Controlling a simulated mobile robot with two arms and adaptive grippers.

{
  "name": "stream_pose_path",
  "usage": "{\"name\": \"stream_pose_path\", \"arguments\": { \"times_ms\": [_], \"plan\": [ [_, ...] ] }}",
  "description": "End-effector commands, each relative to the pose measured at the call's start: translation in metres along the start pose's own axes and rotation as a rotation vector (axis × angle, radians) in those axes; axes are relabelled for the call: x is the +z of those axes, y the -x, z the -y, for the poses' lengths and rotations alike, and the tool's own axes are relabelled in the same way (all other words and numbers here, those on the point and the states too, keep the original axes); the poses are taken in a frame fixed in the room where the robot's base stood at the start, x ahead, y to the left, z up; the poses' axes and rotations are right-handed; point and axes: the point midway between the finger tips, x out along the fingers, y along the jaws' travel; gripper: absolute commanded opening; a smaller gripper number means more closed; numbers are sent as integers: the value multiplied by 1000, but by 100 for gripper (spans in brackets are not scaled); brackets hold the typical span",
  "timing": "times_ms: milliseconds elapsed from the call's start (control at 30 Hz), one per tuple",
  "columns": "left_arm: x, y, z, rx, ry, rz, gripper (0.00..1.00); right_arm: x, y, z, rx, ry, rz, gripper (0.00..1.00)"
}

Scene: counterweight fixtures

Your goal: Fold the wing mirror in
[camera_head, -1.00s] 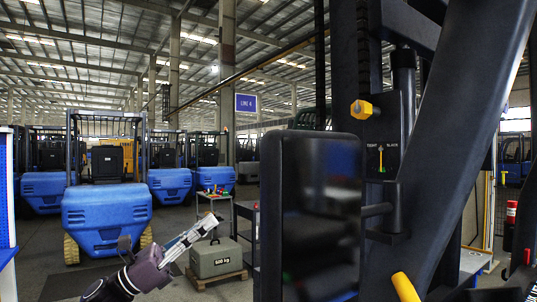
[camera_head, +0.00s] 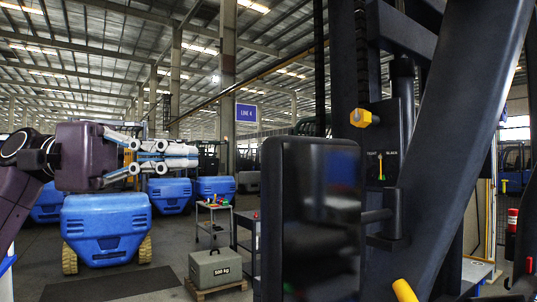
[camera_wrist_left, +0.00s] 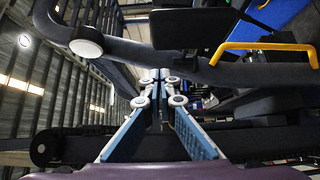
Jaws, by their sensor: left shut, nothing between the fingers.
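The wing mirror (camera_head: 318,220) is a tall, dark, rounded rectangular panel in the middle of the head view. A short dark arm (camera_head: 376,215) joins its right side to the mast of the near forklift. My left gripper (camera_head: 196,155) is up at the left of the head view, pointing right. Its fingers are closed together with nothing between them. It is apart from the mirror, to its left in the picture and near the height of its top edge. The closed fingers also show in the left wrist view (camera_wrist_left: 156,80). My right gripper is not in view.
A yellow knob (camera_head: 361,118) juts from the mast above the mirror. A grey 500 kg weight (camera_head: 215,268) sits on a pallet at lower left of the mirror. A small tool cart (camera_head: 214,222) and blue forklifts (camera_head: 106,230) stand behind. Clear floor lies at lower left.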

Motion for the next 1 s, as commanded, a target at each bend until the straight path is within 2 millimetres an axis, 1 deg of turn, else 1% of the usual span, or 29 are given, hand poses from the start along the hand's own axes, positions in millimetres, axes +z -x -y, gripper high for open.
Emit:
{"name": "stream_pose_path", "arguments": {
  "times_ms": [167,500,800,1000],
  "plan": [
    [1,-25,-1,-3,2,4,0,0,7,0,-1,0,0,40],
    [1,-99,-3,-2,2,4,0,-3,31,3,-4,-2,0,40],
    [24,-120,-2,0,2,1,0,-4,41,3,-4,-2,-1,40],
    [28,-125,0,1,3,1,0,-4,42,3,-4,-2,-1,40]
  ]
}}
